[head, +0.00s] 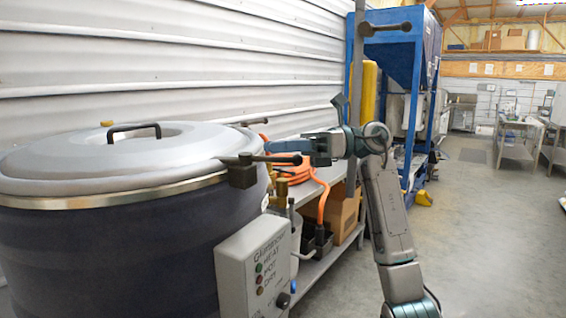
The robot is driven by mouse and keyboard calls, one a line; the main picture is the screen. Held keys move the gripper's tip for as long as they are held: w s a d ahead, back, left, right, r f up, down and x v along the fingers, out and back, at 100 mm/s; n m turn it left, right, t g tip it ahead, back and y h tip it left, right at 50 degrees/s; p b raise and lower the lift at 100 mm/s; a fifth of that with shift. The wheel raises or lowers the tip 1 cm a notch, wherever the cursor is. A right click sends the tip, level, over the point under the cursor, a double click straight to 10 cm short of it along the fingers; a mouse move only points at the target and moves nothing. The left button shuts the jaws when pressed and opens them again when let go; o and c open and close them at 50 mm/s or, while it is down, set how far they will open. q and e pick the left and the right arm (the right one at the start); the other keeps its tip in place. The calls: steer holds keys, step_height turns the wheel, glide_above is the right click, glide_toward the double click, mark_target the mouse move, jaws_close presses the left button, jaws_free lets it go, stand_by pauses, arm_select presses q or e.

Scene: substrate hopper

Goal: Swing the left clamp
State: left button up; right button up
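A large dark vessel (110,255) with a domed grey lid (70,160) fills the left side of the head view. A dark clamp (242,174) sits on the rim at the lid's near right; its lever (270,158) sticks out to the right and ends in a ball. A second clamp lever (252,122) shows at the far right rim. I cannot tell which one is the left clamp. My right gripper (272,146) points left, just above or behind the near lever; contact and finger gap are unclear. My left gripper is not in view.
A grey control box (255,268) stands in front of the vessel. Behind my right arm are a shelf with an orange hose (300,172) and cardboard boxes (343,213), and a blue hopper frame (398,60). The floor on the right is open.

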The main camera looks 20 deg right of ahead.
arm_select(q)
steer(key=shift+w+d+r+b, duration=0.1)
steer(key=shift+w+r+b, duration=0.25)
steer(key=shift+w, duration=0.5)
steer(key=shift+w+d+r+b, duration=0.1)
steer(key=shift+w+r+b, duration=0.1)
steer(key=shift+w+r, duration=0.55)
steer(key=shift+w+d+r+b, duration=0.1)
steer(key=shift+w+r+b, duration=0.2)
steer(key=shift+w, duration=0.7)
arm_select(e)
steer(key=s+a, duration=0.2)
steer(key=s, duration=0.4)
steer(key=shift+s+a+r, duration=0.2)
steer(key=shift+s+r, duration=0.15)
